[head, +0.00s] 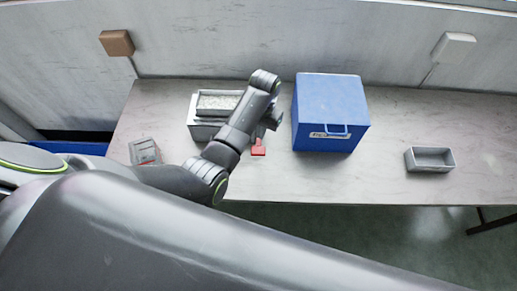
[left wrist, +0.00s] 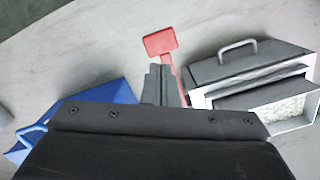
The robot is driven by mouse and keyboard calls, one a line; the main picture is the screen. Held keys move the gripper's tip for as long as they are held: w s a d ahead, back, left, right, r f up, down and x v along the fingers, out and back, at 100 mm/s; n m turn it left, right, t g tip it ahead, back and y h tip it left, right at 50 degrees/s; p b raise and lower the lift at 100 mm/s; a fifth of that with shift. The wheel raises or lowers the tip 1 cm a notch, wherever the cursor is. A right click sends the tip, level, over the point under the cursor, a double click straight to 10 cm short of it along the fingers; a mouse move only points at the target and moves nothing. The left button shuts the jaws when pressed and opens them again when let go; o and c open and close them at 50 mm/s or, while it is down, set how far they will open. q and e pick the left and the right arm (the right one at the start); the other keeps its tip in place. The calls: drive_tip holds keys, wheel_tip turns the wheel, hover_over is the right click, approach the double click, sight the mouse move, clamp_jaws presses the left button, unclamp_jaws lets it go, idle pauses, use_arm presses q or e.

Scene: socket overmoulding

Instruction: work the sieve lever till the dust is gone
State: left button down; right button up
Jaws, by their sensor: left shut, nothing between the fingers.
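The sieve is a grey box (head: 203,132) left of the table's middle, with a tray of pale grains (head: 218,102) on top. Its red lever (head: 258,147) sticks out at its right front; the wide paddle end and thin shank also show in the left wrist view (left wrist: 160,42). My left gripper (head: 273,120) is shut and empty, just behind the paddle in the head view. In the left wrist view its dark fingers (left wrist: 163,84) are close beside the lever's shank; I cannot tell whether they touch. My arm hides part of the sieve. My right gripper is not visible.
A blue box (head: 330,110) with a front handle stands close right of my left gripper. An empty grey bin (head: 430,158) sits farther right. A small grey box with a red mark (head: 145,150) lies at the table's left. The table between blue box and bin is clear.

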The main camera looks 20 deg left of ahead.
sight(260, 148)
use_arm(q)
drive_tip(key=shift+s+f, duration=0.2)
drive_tip(key=shift+f, duration=1.35)
drive_tip(key=shift+s+f, duration=0.15)
drive_tip(key=shift+f, duration=1.35)
wheel_tip(260, 148, down, 5)
drive_tip(key=b, duration=0.3)
drive_tip(key=shift+r, duration=0.2)
drive_tip(key=shift+s, duration=0.1)
drive_tip(key=shift+r, duration=0.1)
drive_tip(key=w, duration=0.1)
drive_tip(key=w+r+b, duration=0.1)
drive_tip(key=w, duration=0.1)
drive_tip(key=shift+w+d, duration=0.1)
drive_tip(key=shift+d, duration=0.05)
